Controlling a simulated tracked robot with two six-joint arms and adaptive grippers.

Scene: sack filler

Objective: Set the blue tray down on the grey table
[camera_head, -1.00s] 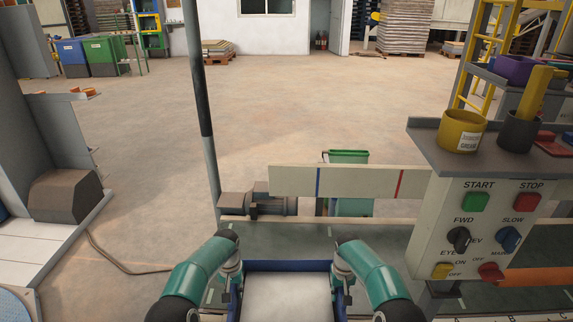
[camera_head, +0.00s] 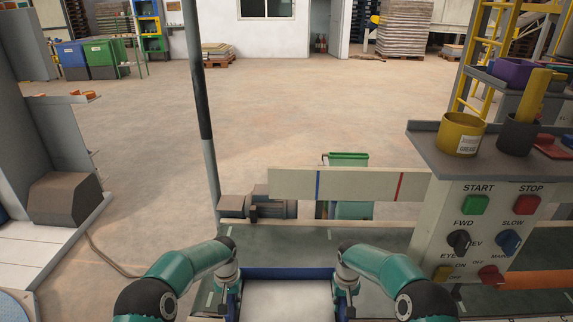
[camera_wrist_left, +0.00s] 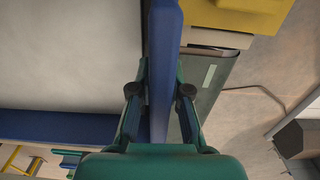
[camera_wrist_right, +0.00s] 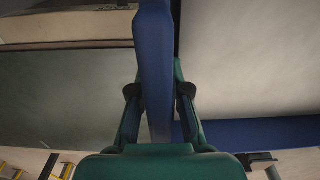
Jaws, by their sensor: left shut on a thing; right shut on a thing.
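The blue tray (camera_head: 288,272) is at the bottom middle of the head view, with a pale, whitish content or floor inside it. My left gripper (camera_head: 229,300) is shut on its left wall. The left wrist view shows this blue wall (camera_wrist_left: 165,60) between the two fingers. My right gripper (camera_head: 346,300) is shut on the right wall, which shows between the fingers in the right wrist view (camera_wrist_right: 154,65). The tray's near side is cut off by the head view's lower edge. I cannot make out a grey table for certain.
A dark green belt surface (camera_head: 385,262) lies beyond and beside the tray. A control panel (camera_head: 470,235) with buttons and knobs stands at right, below a grey shelf (camera_head: 430,148) holding a yellow cup (camera_head: 460,135). A grey post (camera_head: 205,130) rises at left.

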